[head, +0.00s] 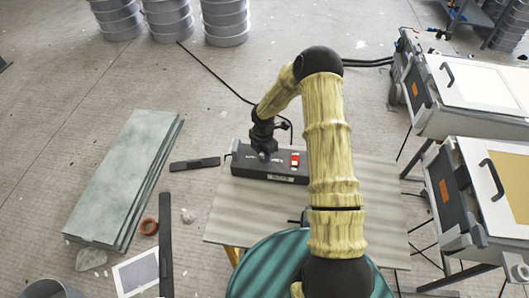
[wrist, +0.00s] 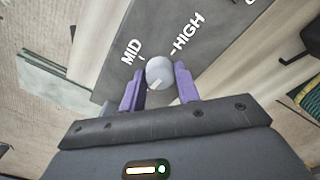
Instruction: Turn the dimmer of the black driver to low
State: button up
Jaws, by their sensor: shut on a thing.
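The black driver (head: 240,167) is a long dark box on the board, with white lettering and a red switch (head: 295,160) on its top. My gripper (head: 264,154) reaches down onto its top, left of the switch. In the wrist view, the dimmer (wrist: 159,71) is a round pale grey knob between the two purple fingers of my gripper (wrist: 158,80), which are shut on it. A small pale mark shows on the knob's lower side. MID (wrist: 131,51) is printed to its upper left and HIGH (wrist: 188,33) to its upper right. No LOW label is visible.
The driver rests on a grey board (head: 225,215) set on supports. A dark strip (head: 195,164) lies left of it, and stacked greenish slabs (head: 125,180) lie further left. Wheeled equipment cases (head: 470,95) stand at the right. A black cable crosses the floor behind the driver.

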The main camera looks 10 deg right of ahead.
jog(key=shift+d+n, duration=0.1)
jog(key=shift+n, duration=0.2)
jog(key=o, duration=1)
jog(key=shift+c, duration=0.2)
jog(key=shift+w+r, duration=0.1)
jog(key=shift+r, duration=0.3)
notch_tip(320, 180, up, 16)
jog(key=b, duration=0.1)
jog(key=shift+r, duration=0.25)
